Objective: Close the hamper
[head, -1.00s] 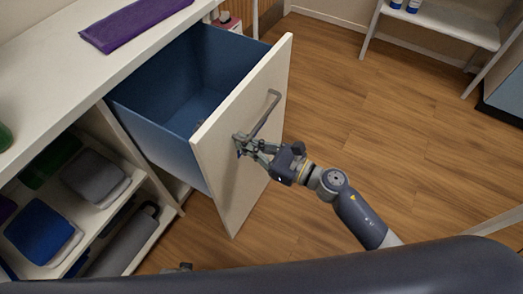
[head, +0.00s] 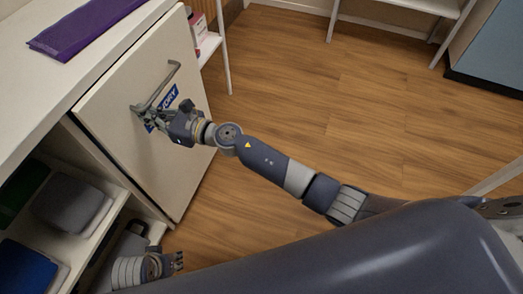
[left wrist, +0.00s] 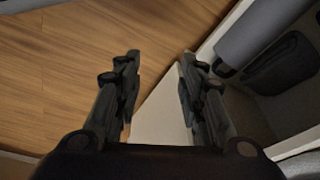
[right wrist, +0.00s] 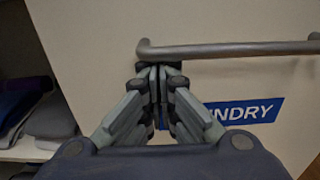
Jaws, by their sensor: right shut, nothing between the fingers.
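The hamper front (head: 150,85) is a cream panel with a grey bar handle (head: 158,90) and a blue laundry label (head: 165,102). It now sits against the cabinet, and its blue bin is hidden. My right gripper (head: 139,109) is shut and empty at the near end of the handle. In the right wrist view its fingertips (right wrist: 158,70) are together just under the handle's left end (right wrist: 225,49); I cannot tell whether they touch. My left gripper (head: 180,261) is low by the open shelves. In the left wrist view its fingers (left wrist: 158,85) are apart with nothing between them.
A purple folded item (head: 85,30) lies on the white counter (head: 40,75). Open shelves at left hold folded cloths (head: 72,200). A white rack (head: 435,8) stands at the back. The wooden floor (head: 330,95) to the right is clear.

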